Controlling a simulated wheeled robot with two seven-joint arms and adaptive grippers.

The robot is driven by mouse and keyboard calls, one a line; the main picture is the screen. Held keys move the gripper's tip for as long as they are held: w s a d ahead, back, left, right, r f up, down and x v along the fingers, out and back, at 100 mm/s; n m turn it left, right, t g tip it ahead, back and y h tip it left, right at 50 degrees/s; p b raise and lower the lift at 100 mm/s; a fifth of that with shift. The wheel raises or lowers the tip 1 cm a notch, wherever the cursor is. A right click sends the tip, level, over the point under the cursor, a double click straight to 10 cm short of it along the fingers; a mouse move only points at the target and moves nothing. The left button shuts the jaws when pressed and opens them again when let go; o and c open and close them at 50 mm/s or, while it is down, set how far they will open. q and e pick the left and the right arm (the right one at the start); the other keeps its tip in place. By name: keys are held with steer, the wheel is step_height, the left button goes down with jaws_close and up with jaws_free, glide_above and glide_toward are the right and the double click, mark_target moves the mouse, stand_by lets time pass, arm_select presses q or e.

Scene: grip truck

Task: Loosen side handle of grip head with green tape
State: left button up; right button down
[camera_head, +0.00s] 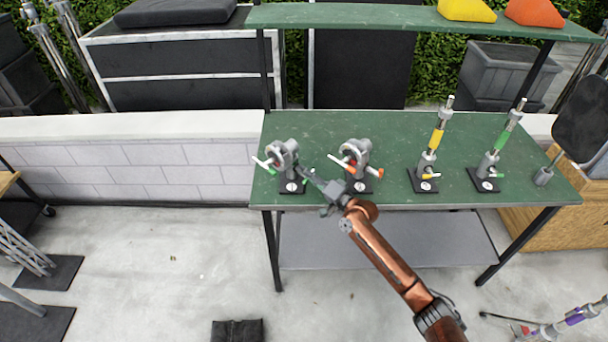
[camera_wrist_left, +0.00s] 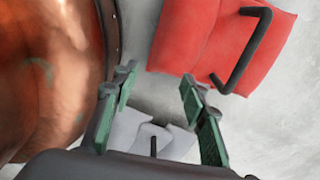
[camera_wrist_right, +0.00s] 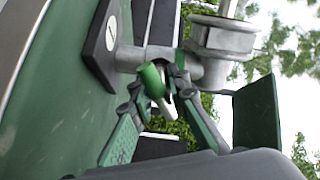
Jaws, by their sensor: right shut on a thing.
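The grip head with green tape (camera_head: 284,153) stands on a black base at the left end of the green table (camera_head: 390,140). My right gripper (camera_head: 309,174) reaches its right side. In the right wrist view, the green-taped side handle (camera_wrist_right: 151,78) with its pale end sits between the fingertips of my right gripper (camera_wrist_right: 163,86), which are shut on it. The grey head body (camera_wrist_right: 222,40) is just beyond. My left gripper (camera_wrist_left: 158,85) is open and empty in the left wrist view. It is outside the head view.
A similar grip head with orange tape (camera_head: 356,154) stands close on the right. Posts with yellow tape (camera_head: 436,138) and green tape (camera_head: 500,138) stand farther right. A shelf (camera_head: 400,17) spans above the table. In the left wrist view, a red object (camera_wrist_left: 215,40) lies beyond the fingers.

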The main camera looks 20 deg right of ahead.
steer(key=n, duration=0.3)
steer(key=shift+n+b, duration=0.3)
steer(key=shift+n, duration=1.4)
steer(key=shift+d, duration=0.1)
steer(key=c, duration=1.8)
jaws_free()
steer(key=shift+c, duration=0.2)
steer(key=shift+s+d+f, duration=0.1)
steer(key=shift+s+d, duration=0.05)
steer(key=shift+s, duration=0.3)
steer(key=v, duration=1.1)
